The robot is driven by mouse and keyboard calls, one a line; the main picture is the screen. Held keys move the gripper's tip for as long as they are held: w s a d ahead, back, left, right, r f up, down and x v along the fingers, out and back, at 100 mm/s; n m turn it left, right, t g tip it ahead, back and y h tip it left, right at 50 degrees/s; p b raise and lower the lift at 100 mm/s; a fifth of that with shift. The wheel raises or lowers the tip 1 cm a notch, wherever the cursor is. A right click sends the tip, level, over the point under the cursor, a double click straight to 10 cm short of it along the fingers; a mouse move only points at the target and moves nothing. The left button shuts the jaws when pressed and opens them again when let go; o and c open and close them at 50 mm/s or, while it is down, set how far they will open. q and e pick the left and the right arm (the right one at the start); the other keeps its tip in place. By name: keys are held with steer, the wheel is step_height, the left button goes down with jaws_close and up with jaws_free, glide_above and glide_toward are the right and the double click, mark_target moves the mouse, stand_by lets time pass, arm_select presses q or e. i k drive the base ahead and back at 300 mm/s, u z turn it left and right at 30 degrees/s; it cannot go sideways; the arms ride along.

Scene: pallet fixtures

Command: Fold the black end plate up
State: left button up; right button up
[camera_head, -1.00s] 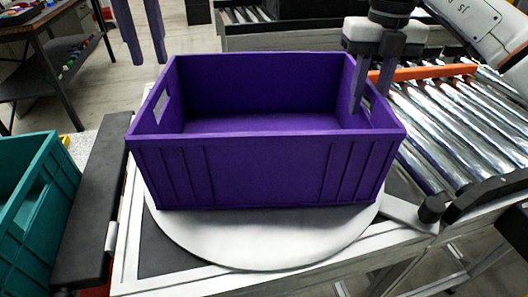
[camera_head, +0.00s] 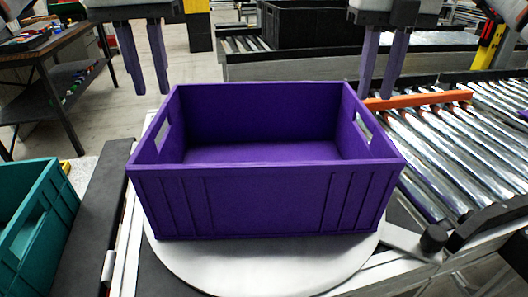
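A long black plate (camera_head: 95,215) lies along the left side of the turntable frame, between the teal crate and the purple crate. It looks flat, and its lower end is cut off by the picture edge. A purple crate (camera_head: 260,200) sits upright and empty on a round white turntable (camera_head: 260,262). My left gripper (camera_head: 152,92) hangs open and empty above and behind the crate's left side. My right gripper (camera_head: 375,95) is open and empty above and behind the crate's right side. Both are apart from the crate and the black plate.
A teal crate (camera_head: 35,220) stands at the left edge. A roller conveyor (camera_head: 440,130) with an orange bar (camera_head: 415,99) runs on the right. A black knob (camera_head: 433,238) stands at the turntable's right. A dark table (camera_head: 40,60) is at the back left.

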mark_target(87, 263)
steer(key=k, duration=1)
